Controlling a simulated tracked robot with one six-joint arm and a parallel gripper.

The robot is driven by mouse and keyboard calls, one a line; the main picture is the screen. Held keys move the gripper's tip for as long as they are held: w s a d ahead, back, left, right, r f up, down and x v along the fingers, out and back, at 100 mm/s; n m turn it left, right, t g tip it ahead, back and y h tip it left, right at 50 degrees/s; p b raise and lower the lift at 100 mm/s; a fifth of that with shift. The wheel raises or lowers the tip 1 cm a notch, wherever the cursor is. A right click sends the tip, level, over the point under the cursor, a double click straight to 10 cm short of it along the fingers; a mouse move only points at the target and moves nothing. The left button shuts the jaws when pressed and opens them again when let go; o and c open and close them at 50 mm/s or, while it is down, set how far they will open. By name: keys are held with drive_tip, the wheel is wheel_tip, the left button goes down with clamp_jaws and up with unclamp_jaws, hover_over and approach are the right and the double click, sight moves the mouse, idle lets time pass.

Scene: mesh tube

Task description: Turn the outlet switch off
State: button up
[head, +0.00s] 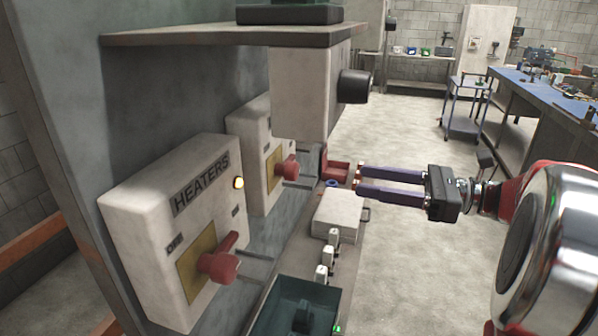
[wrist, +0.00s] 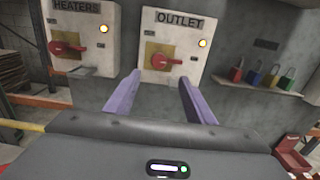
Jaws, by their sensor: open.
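The outlet switch box (wrist: 172,45) is a white box labelled OUTLET on the grey panel, with a lit yellow lamp. Its red handle (wrist: 166,62) points sideways on a yellow plate. In the head view the second box behind the heaters box, partly hidden, also has a red handle (head: 287,169). The heaters box (head: 172,225) stands nearer, with its own red handle (head: 220,262) and lit lamp. My gripper (head: 358,174) is open and empty, its purple fingers pointing toward the panel, apart from the outlet handle. In the wrist view the fingers (wrist: 160,85) frame the area just below it.
A shelf (wrist: 258,85) with several coloured padlocks is right of the outlet box. A grey box (head: 305,95) with a black knob hangs under the upper ledge (head: 230,35). A white case (head: 340,215) and a dark green bin (head: 295,308) sit below. Open floor lies to the right.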

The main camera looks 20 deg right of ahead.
sight(298, 171)
drive_tip(key=shift+a, duration=0.1)
drive_tip(key=x, duration=1.3)
drive_tip(key=shift+w+a, duration=0.25)
drive_tip(key=shift+a, duration=0.05)
drive_tip(key=shift+c, duration=0.2)
